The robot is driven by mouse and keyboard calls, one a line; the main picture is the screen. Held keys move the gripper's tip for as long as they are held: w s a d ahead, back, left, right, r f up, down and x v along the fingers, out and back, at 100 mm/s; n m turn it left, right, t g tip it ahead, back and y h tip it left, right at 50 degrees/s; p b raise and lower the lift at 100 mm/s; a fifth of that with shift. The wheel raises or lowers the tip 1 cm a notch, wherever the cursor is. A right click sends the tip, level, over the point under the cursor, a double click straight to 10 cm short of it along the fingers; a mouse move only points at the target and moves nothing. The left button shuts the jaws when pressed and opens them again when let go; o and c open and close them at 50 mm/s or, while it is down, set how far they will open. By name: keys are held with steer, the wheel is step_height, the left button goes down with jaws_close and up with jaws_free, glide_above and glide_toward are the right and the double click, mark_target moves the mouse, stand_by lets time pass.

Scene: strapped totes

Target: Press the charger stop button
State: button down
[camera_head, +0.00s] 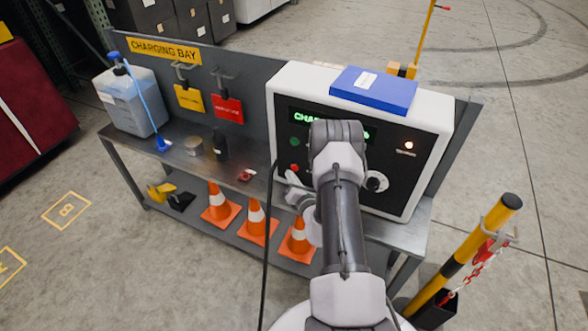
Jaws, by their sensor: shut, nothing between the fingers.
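The charger (432,112) is a white box with a dark front panel, standing on the right part of the grey bench. Its green-lit display (303,117) is partly covered by my arm. A small red button (294,168), which looks like the stop button, is low on the panel's left side, below a dim green button (295,142). My gripper (289,179) is small and partly hidden beside my wrist, just below the red button. It looks shut and empty. I cannot tell whether it touches the panel.
A dark knob (377,181) and a lit lamp (409,145) are on the panel's right. A blue box (372,91) lies on the charger. A jug (133,104) and small containers stand on the bench (180,155). Orange cones (257,221) are below; a yellow-black post (468,248) stands right.

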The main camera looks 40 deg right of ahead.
steer(key=shift+w+d, duration=0.15)
steer(key=shift+d, duration=0.15)
steer(key=shift+w+d, duration=0.15)
steer(key=shift+d, duration=0.2)
stand_by(0.5)
stand_by(0.4)
steer(key=shift+s+a, duration=0.3)
steer(key=shift+a, duration=0.4)
steer(key=shift+a, duration=0.1)
steer(key=shift+s+a, duration=0.35)
steer(key=shift+a, duration=0.4)
steer(key=shift+s+a, duration=0.3)
steer(key=shift+a, duration=0.45)
steer(key=shift+s+a, duration=0.35)
steer(key=shift+a, duration=0.4)
steer(key=shift+w+r, duration=0.1)
